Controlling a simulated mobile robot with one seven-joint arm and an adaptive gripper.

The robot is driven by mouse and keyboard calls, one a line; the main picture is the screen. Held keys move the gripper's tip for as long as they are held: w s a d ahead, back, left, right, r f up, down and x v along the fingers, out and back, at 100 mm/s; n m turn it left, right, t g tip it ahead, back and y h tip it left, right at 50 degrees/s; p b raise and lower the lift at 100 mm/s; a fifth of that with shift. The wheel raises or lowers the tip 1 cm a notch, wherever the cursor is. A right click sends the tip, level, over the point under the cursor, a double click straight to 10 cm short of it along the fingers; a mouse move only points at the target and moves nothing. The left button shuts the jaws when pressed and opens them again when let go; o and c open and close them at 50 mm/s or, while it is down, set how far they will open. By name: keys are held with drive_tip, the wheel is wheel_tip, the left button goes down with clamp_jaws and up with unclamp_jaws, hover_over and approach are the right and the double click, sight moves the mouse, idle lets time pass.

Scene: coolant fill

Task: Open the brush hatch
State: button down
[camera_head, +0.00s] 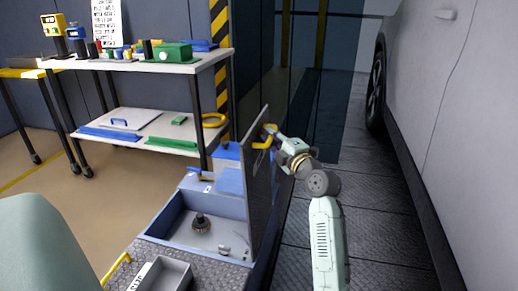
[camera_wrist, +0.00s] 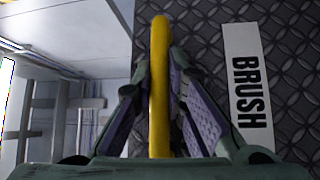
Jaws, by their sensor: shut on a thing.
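The brush hatch (camera_head: 257,190) is a dark plate that stands nearly upright at the right side of an open blue-walled bay (camera_head: 180,232). In the wrist view, its diamond-patterned face (camera_wrist: 205,25) carries a white label (camera_wrist: 240,50) reading BRUSH. My gripper (camera_head: 272,134) is at the hatch's top edge, shut on the yellow handle (camera_head: 263,144). In the wrist view, the handle (camera_wrist: 159,75) runs between the two fingers of my gripper (camera_wrist: 160,95). Part of the hatch's outer face is hidden in the head view.
Inside the bay sits a dark round brush-like part (camera_head: 200,223). A grey open box (camera_head: 172,271) lies in front of it. A two-level bench (camera_head: 150,64) with tools stands behind left. A white vehicle (camera_head: 455,110) lines the right, with bare floor plates (camera_head: 385,215) between.

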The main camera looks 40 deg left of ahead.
drive_tip(key=w+d+m+t+y+b, duration=0.1)
drive_tip(key=w+d+b, duration=0.2)
drive_tip(key=d+b, duration=0.3)
drive_tip(key=shift+w+f+m+b, duration=0.3)
drive_tip(key=shift+f+b, duration=0.05)
drive_tip(key=shift+d, duration=0.1)
drive_tip(key=c, duration=1.9)
unclamp_jaws()
drive_tip(key=shift+s, duration=0.1)
drive_tip(key=v, duration=1.2)
